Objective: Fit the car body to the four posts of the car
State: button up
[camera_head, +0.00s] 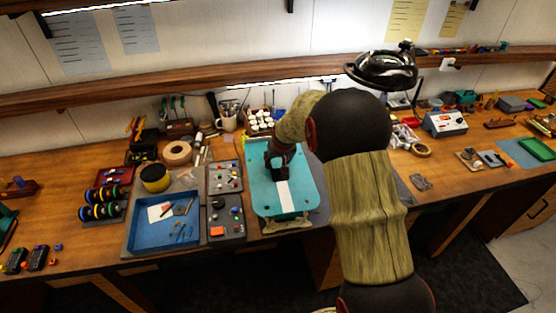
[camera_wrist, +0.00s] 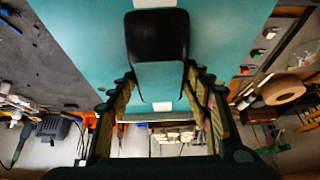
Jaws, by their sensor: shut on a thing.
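The teal car body (camera_head: 264,203) with a white stripe lies roughly level over the middle of the bench in the head view. In the wrist view the body (camera_wrist: 225,30) fills the upper middle, with a black raised cabin (camera_wrist: 157,35). My gripper (camera_head: 278,166) is over the body's far half. In the wrist view my gripper's (camera_wrist: 159,82) fingers close on both sides of the raised cabin. A tan part (camera_head: 286,226) shows below the body's near edge. The body hides the posts, and I cannot tell whether it touches them.
A blue tray (camera_head: 133,228) and dark parts trays (camera_head: 240,222) stand left of the body. A tape roll (camera_head: 177,152), a mug (camera_head: 228,122) and a white-capped bottle rack (camera_head: 262,119) are behind.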

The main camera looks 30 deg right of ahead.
aim_at(279, 164)
jog(key=shift+f+b, duration=0.95)
jog(key=shift+f, duration=0.75)
jog(key=shift+f+b, duration=1.4)
jog(key=shift+f, duration=0.15)
dwell(0.8)
jog(key=o, duration=1.1)
jog(key=shift+o, duration=0.7)
jog(key=shift+s+r, duration=0.1)
jog(key=v, duration=1.2)
